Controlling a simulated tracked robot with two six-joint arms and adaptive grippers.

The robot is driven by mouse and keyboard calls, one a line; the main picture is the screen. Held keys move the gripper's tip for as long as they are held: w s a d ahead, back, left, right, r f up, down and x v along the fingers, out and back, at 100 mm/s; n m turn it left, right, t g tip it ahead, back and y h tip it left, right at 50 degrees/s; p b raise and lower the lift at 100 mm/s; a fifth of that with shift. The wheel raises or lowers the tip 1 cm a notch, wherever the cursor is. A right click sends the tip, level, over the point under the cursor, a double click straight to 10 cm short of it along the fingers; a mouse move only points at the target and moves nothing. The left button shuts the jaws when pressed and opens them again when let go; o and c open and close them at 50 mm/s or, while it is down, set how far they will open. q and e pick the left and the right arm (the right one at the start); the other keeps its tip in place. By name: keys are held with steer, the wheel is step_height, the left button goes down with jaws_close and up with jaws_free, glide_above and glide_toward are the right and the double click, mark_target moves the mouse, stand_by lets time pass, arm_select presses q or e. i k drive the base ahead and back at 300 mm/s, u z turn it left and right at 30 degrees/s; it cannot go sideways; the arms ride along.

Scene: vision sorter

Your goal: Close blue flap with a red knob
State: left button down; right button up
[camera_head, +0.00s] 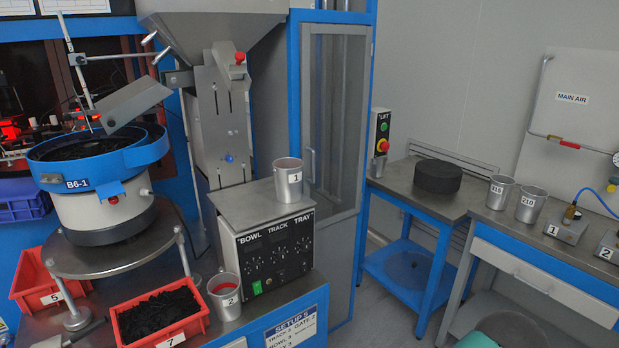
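A red knob (240,58) sits near the top of the grey upright chute (222,120) under the hopper. A small blue knob (229,158) is lower on that chute. Neither of my grippers is in view.
Red bins (195,300) and a metal cup (225,305) stand on the front bench. Another cup (289,185) is on the "Bowl Track Tray" control box (275,250). A blue-framed cabinet (335,120) stands behind. Side benches (420,205) hold cups at right. Grey floor shows between benches.

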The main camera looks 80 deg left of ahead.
mark_target(110, 191)
steer(key=u, duration=0.05)
steer(key=i, duration=0.25)
steer(key=u, duration=2.85)
steer(key=i, duration=0.2)
steer(key=u, duration=0.95)
steer(key=k, duration=0.35)
steer(key=u, duration=0.6)
steer(key=i, duration=1.35)
steer(key=z, duration=0.45)
